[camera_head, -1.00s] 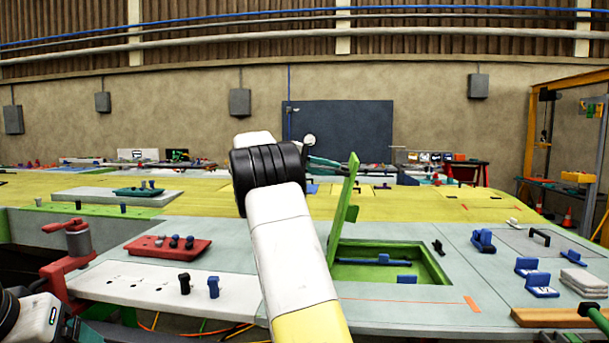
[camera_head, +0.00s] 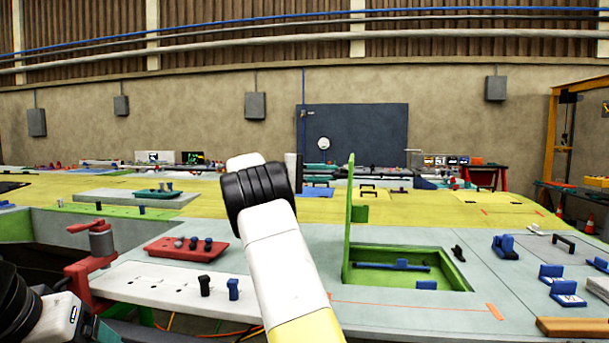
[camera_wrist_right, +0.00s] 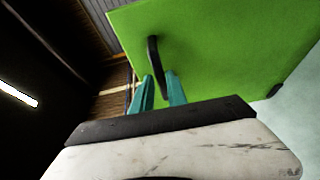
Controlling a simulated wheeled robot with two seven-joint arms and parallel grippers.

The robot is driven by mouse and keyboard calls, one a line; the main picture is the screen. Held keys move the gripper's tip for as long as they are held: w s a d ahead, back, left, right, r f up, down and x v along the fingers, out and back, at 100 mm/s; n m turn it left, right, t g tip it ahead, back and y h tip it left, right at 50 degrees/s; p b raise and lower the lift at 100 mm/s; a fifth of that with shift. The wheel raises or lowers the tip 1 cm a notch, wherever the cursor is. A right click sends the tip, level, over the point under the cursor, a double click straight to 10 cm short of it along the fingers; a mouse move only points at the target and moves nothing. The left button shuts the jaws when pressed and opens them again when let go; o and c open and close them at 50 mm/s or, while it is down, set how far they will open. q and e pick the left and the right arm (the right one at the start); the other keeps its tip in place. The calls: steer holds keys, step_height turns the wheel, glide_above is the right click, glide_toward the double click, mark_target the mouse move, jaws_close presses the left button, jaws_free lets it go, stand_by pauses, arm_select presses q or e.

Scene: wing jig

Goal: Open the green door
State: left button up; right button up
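The green door (camera_head: 349,215) stands about upright on the left edge of its green-framed opening (camera_head: 452,277). In the right wrist view the door's face (camera_wrist_right: 225,45) fills the upper right, with a black loop handle (camera_wrist_right: 154,55). My right gripper (camera_wrist_right: 159,80) has its two teal fingers close together, one on each side of the handle, and looks shut on it. In the head view my right arm (camera_head: 285,265) hides most of that gripper, left of the door. My left gripper (camera_head: 92,328) is at the lower left, partly cut off; its finger state is unclear.
A blue bar (camera_head: 392,266) lies inside the opening. A red tray (camera_head: 185,248) with knobs, a white perforated plate (camera_head: 150,285) and a red clamp (camera_head: 95,255) are to the left. Blue brackets (camera_head: 565,293) and a wooden strip (camera_head: 575,327) are to the right.

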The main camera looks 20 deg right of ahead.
steer(key=shift+o, duration=1.2)
steer(key=w+a, duration=0.1)
steer(key=a, duration=0.6)
steer(key=shift+a, duration=0.35)
steer(key=shift+w, duration=0.1)
